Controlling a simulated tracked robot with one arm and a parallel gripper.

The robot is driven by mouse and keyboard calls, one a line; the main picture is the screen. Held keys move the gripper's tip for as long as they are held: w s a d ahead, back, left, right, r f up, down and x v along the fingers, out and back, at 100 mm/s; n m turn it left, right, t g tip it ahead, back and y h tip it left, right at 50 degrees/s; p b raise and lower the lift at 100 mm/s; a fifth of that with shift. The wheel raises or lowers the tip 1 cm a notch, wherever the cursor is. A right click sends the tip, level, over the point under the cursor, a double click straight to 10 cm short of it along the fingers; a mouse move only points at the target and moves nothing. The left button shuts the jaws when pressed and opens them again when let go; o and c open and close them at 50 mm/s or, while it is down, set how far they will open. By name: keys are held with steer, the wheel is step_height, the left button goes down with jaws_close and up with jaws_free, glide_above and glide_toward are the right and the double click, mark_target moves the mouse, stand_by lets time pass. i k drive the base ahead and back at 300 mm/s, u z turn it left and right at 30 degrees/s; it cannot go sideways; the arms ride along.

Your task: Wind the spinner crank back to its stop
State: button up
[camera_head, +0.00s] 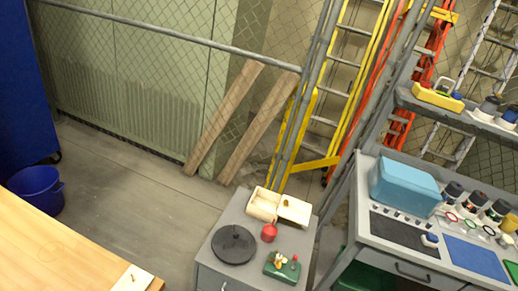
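A small device on a green base (283,270), with yellowish parts and a small red knob, sits at the front right of the grey cabinet top. It may be the spinner with its crank, but it is too small to tell. A dark round disc (234,245) with a small centre knob lies to its left on the same top. The crank's angle and its stop cannot be made out. My gripper is not in view.
The grey cabinet (205,279) also bears a red rounded object (269,232) and an open pale wooden box (264,204). A wooden table (55,250) stands at left, a workbench (395,258) at right. Floor between table and cabinet is clear.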

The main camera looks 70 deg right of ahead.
mark_target(294, 268)
steer(key=u, duration=0.1)
steer(key=k, duration=1.1)
steer(key=z, duration=1.25)
steer(key=i, duration=1)
steer(key=u, duration=0.05)
